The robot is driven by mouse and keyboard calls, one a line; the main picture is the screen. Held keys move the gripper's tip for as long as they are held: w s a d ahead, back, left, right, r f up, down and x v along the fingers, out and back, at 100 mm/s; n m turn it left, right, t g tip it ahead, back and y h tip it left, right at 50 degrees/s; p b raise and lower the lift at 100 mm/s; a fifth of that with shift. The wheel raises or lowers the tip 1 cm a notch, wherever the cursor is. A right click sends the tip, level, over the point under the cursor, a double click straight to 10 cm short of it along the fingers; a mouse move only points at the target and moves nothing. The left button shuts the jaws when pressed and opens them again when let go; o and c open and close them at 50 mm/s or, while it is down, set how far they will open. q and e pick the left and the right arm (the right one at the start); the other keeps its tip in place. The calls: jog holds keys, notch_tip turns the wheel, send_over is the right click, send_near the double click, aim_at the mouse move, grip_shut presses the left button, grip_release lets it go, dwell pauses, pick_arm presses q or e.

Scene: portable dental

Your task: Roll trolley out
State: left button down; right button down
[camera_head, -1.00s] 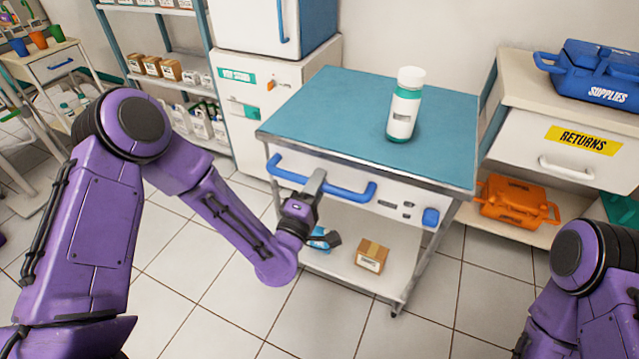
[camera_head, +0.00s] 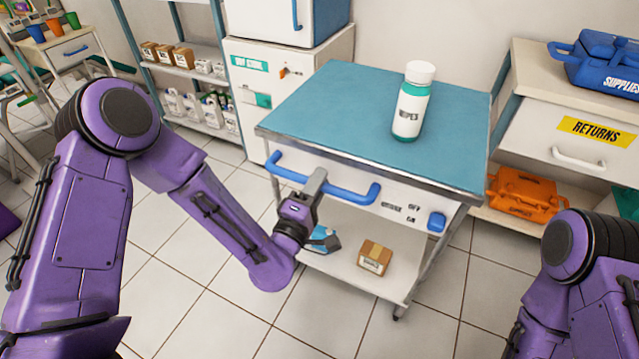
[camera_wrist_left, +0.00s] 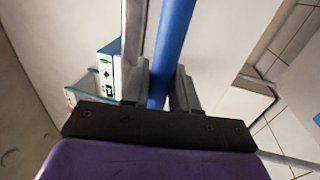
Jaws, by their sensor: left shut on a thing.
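The trolley has a teal top (camera_head: 330,105), a white front with a blue handle bar (camera_head: 345,193), and a white lower shelf (camera_head: 345,262). My left gripper (camera_head: 316,183) is shut on the blue handle, left of its middle. In the left wrist view the handle bar (camera_wrist_left: 172,50) passes between the two fingers (camera_wrist_left: 162,88). A white and teal wipes bottle (camera_head: 412,102) stands upright on the trolley top. A cardboard box (camera_head: 374,257) and a partly hidden blue item (camera_head: 322,240) lie on the lower shelf. My right gripper is out of view.
A white cabinet with a yellow RETURNS label (camera_head: 596,131) stands to the right, with a blue supplies case (camera_head: 600,68) on top and an orange case (camera_head: 525,194) below. A fridge unit (camera_head: 270,85) and shelves (camera_head: 180,70) stand behind. Tiled floor (camera_head: 200,315) is open in front.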

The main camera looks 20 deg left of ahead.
pick_arm(q)
jog(key=c, duration=1.2)
grip_release()
jog(key=shift+s+f, duration=0.25)
jog(key=shift+o, duration=0.9)
jog(key=shift+s+r, duration=0.1)
jog(key=shift+r, duration=0.1)
jog(key=shift+a, duration=0.1)
jog(key=v, duration=1)
jog(key=shift+s+b, duration=0.3)
